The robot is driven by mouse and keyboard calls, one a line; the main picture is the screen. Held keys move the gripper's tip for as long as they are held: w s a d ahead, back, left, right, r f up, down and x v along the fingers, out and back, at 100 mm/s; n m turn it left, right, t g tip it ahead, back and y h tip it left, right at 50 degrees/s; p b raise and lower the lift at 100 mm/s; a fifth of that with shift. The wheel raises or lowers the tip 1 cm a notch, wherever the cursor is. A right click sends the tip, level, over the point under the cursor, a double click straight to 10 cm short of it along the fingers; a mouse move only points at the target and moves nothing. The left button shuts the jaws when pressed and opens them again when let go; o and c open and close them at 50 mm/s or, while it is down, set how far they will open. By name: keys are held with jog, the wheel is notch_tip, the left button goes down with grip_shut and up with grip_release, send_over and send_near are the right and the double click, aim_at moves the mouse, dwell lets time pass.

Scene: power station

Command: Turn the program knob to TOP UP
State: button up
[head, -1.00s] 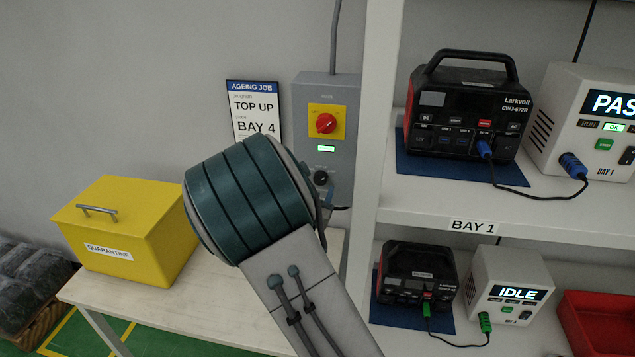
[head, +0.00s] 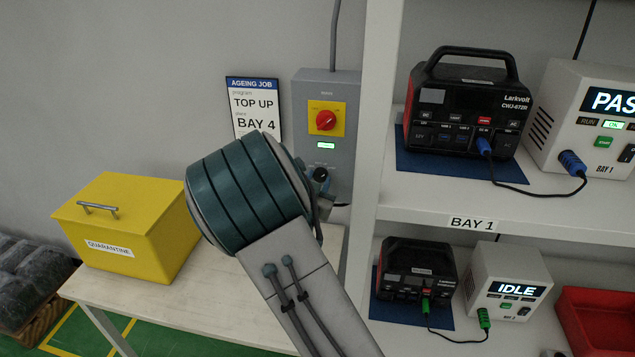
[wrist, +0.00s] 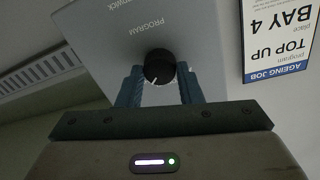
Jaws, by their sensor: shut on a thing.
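The black round program knob (wrist: 158,64) sits on the grey panel (wrist: 110,25) under the word PROGRAM, which appears upside down in the wrist view. A white mark shows at the knob's lower edge. The two blue fingers of my gripper (wrist: 159,76) are shut on the knob, one on each side. In the head view the knob (head: 320,174) shows just past my wrist, on the lower part of the grey box (head: 345,150). My wrist hides part of the box there. The knob's position labels cannot be read.
A job card (head: 254,112) on the wall reads TOP UP and BAY 4. A red rotary switch (head: 326,120) on a yellow plate sits above the knob. A yellow quarantine box (head: 140,235) stands on the table (head: 225,300). The white shelf post (head: 375,130) is close on the right.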

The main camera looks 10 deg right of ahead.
jog(key=n, duration=0.5)
jog(key=shift+f, duration=0.1)
jog(key=shift+n+t, duration=0.3)
jog(key=shift+n, duration=2)
jog(key=o, duration=1)
jog(key=shift+c, duration=0.2)
jog(key=b+v, duration=0.2)
jog(key=v, duration=1.2)
